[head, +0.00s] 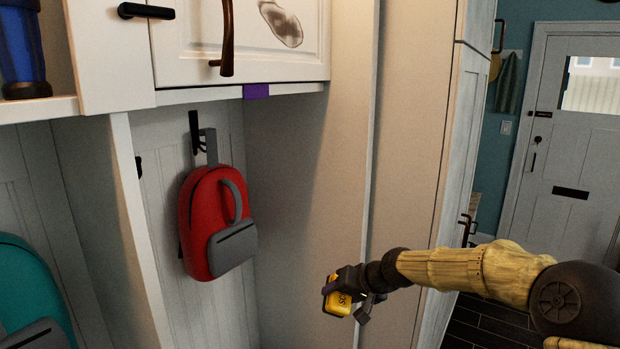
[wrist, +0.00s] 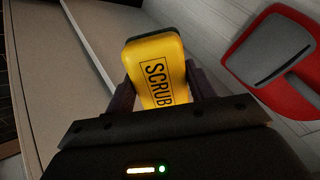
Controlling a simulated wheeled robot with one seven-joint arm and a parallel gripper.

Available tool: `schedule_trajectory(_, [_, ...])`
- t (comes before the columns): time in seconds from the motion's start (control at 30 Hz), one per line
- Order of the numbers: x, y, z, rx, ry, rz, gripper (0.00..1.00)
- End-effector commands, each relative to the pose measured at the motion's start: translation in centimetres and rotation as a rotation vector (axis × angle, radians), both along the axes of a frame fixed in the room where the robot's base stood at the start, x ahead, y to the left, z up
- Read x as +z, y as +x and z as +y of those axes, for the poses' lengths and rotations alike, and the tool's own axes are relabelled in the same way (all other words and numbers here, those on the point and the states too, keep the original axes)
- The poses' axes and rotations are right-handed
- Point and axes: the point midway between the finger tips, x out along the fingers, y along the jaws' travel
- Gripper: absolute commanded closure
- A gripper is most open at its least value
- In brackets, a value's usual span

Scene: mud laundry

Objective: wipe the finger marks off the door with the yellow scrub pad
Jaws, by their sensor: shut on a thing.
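The yellow scrub pad (head: 338,301) is held in my gripper (head: 345,292), low in front of the tall cabinet side in the head view. In the wrist view the pad (wrist: 158,72), lettered SCRUB, sits between the two dark fingers of my gripper (wrist: 160,92). A white cabinet door (head: 255,45) is at the top of the head view, with a brown smudge (head: 281,24) right of its dark handle (head: 227,40). The pad is well below and to the right of the smudge, apart from the door. The door's top is cut off by the frame.
A red backpack (head: 205,220) hangs from a hook in the cubby below the door. A purple tag (head: 256,91) sits on the ledge under the door. A blue container (head: 20,45) stands on the left shelf. A teal bag (head: 35,290) is lower left.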

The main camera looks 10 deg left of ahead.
Motion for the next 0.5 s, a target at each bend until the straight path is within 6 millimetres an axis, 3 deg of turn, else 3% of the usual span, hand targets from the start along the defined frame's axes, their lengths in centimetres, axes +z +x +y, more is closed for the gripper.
schedule_trajectory(0.03, [2.7, 0.2, 0.4, 0.004, 0.032, -0.020, 0.64])
schedule_trajectory(0.5, [21.0, -0.4, 4.3, 0.072, 0.299, -0.190, 0.64])
